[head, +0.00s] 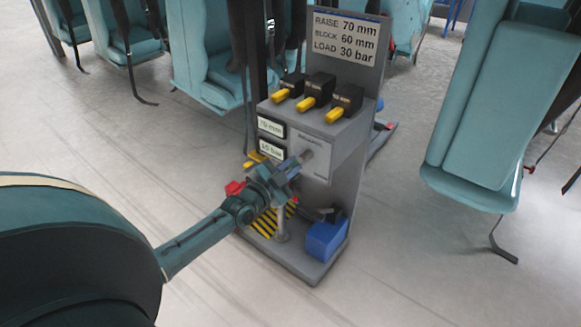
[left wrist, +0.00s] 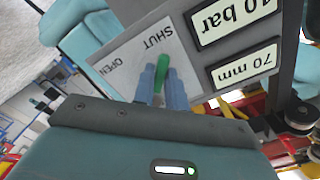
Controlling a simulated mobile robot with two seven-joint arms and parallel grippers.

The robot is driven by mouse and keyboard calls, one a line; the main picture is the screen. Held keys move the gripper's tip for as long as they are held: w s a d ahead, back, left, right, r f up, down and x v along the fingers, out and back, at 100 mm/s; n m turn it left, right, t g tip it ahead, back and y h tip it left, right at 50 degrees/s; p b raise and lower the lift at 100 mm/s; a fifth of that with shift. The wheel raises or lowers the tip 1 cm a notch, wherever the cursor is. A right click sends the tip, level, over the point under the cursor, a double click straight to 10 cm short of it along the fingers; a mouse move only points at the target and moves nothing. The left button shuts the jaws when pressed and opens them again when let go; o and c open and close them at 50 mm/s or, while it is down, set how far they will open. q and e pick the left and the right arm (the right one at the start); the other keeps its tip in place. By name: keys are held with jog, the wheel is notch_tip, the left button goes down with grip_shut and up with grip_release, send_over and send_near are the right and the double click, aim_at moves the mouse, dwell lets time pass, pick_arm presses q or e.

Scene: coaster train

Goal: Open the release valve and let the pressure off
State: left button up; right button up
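The grey lifting cabinet (head: 343,190) stands on the floor in the middle of the head view. Its valve plate (left wrist: 125,55) fills the centre of the left wrist view, upside down, with SHUT and OPEN printed on it. The green valve lever (left wrist: 162,62) lies between the two fingers of my left gripper (left wrist: 161,85), which look closed against both its sides. The lever's end is near SHUT. In the head view my left gripper (head: 301,160) is at the cabinet's front and hides the lever. My right gripper is in neither view.
Two displays show 70 mm (head: 271,127) and a bar reading (head: 270,149) whose first digit is unclear. A sign gives RAISE 70 mm, BLOCK 60 mm, LOAD 30 bar.

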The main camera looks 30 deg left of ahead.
pick_arm(q)
grip_shut()
jog(key=shift+d+n, duration=0.1)
jog(key=shift+n, duration=0.2)
jog(key=d+n+p, duration=0.1)
jog(key=n, duration=0.2)
jog(key=n+p, duration=0.1)
jog(key=n, duration=0.2)
jog(key=d+f+n+p, duration=0.1)
jog(key=n, duration=0.1)
jog(key=shift+s+d+n, duration=0.1)
jog(key=shift+d+n, duration=0.2)
jog(key=shift+n, duration=0.1)
jog(key=n, duration=0.1)
jog(key=d+n+p, duration=0.1)
jog(key=n, duration=0.1)
jog(key=shift+r+n, duration=0.2)
jog(key=shift+n, duration=0.1)
jog(key=n, duration=0.3)
jog(key=d+n+p, duration=0.1)
jog(key=shift+s+d+r+n, duration=0.1)
jog(key=shift+r+n, duration=0.2)
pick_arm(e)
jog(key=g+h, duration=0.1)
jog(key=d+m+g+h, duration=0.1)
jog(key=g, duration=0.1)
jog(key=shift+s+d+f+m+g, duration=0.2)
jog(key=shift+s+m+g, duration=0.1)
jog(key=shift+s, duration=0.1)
